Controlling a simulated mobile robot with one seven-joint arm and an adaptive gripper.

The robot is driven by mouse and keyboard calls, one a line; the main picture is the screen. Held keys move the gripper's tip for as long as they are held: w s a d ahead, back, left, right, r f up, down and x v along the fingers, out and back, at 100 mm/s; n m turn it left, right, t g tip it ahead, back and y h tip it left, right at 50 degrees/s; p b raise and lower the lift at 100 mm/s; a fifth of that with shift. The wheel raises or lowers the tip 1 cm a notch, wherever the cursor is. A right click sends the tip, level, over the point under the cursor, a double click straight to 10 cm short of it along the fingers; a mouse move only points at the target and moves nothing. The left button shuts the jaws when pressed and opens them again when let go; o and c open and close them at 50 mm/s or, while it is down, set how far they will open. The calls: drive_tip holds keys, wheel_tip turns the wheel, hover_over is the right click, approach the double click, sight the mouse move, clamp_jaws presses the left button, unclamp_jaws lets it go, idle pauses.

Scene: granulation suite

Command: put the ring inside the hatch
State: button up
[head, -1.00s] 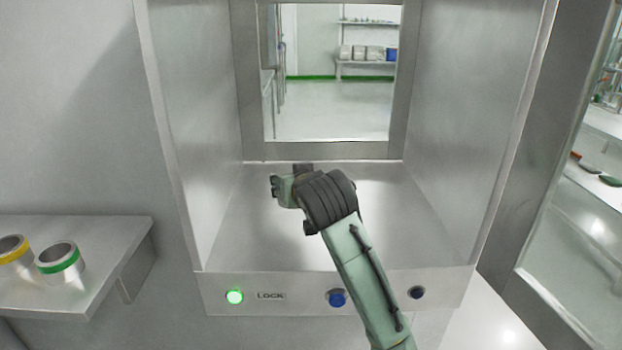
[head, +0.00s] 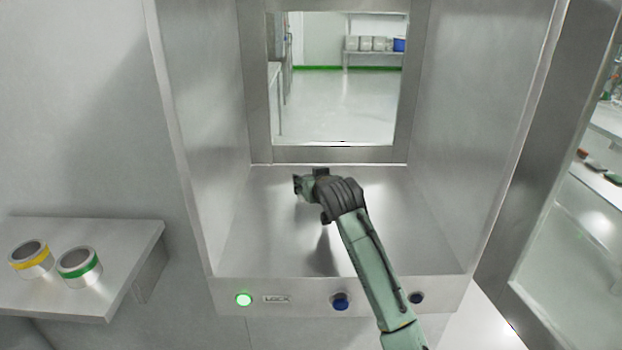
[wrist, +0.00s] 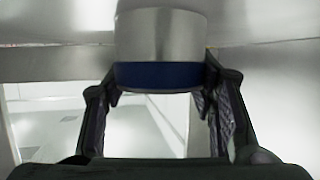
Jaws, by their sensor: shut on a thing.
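The hatch (head: 225,225) is an open steel chamber in the wall, with a window in its back. My gripper (head: 305,184) is inside it, above the chamber floor. In the wrist view my gripper (wrist: 160,95) has its two fingers on either side of a steel ring (wrist: 160,38) with a dark blue band, and is shut on it. In the head view this ring is hidden by the gripper and arm. Whether the ring touches the floor cannot be told.
A steel shelf (head: 125,285) at the left holds a yellow-banded ring (head: 31,260) and a green-banded ring (head: 79,267).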

drive_tip(key=shift+f, duration=0.15)
drive_tip(key=o, duration=1.3)
drive_tip(key=shift+o, duration=0.2)
drive_tip(key=shift+r, duration=0.2)
drive_tip(key=shift+s, duration=0.3)
drive_tip(key=b+v, duration=0.3)
drive_tip(key=v, duration=0.8)
drive_tip(key=shift+s+r, duration=0.1)
drive_tip(key=shift+r, duration=0.15)
